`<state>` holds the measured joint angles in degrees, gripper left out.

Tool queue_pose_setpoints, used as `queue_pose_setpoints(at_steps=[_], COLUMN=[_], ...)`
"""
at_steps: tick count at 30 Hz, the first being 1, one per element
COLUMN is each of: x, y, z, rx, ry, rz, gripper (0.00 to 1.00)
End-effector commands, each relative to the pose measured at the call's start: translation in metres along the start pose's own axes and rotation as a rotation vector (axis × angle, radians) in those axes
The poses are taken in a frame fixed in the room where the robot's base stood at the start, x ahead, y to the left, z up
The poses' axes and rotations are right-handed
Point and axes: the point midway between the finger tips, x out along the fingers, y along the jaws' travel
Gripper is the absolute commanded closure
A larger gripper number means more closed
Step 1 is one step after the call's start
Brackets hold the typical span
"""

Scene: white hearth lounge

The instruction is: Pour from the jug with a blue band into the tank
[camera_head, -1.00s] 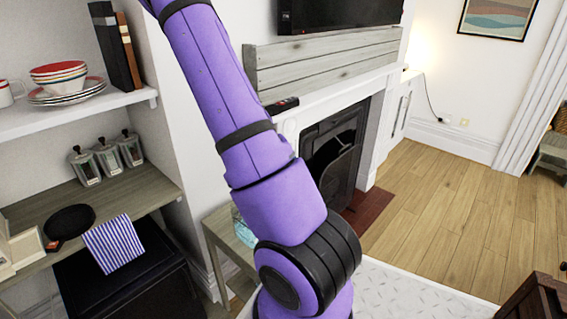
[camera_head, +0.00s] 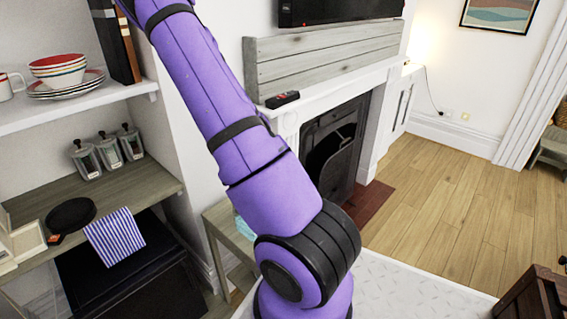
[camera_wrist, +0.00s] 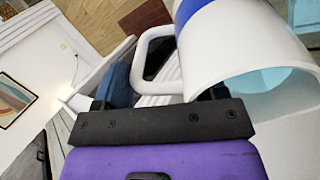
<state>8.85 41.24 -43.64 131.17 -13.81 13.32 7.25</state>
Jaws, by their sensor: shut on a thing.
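The white jug (camera_wrist: 225,50) with a blue band (camera_wrist: 197,10) fills the upper right of the wrist view, tilted with its rim facing the lower right. My gripper (camera_wrist: 160,88) is shut on the jug at its white handle (camera_wrist: 145,60); the exact contact is partly hidden. Pale blue, glass-like walls, apparently the tank (camera_wrist: 290,102), show under and beside the jug's rim. In the head view a small part of a light blue thing, likely the tank (camera_head: 243,229), shows on a low wooden table, mostly behind my arm. No stream of liquid is clear.
The low grey wooden table (camera_head: 216,216) stands beside the fireplace (camera_head: 330,150). At left are a shelf with bowls (camera_head: 58,70) and a counter with canisters (camera_head: 108,152), a black pan (camera_head: 70,215) and a striped cloth (camera_head: 114,237).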

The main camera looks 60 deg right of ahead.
Motion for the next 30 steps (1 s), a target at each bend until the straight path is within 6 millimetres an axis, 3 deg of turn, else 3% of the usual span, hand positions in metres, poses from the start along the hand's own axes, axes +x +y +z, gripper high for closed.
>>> queue_pose_setpoints(at_steps=[11, 30], x=[0.008, -0.009], y=[-0.005, -0.002], z=[0.000, 0.000], rx=[-0.001, -0.002], ry=[0.001, 0.002], rz=[0.022, 0.159], gripper=[0.98, 0.98])
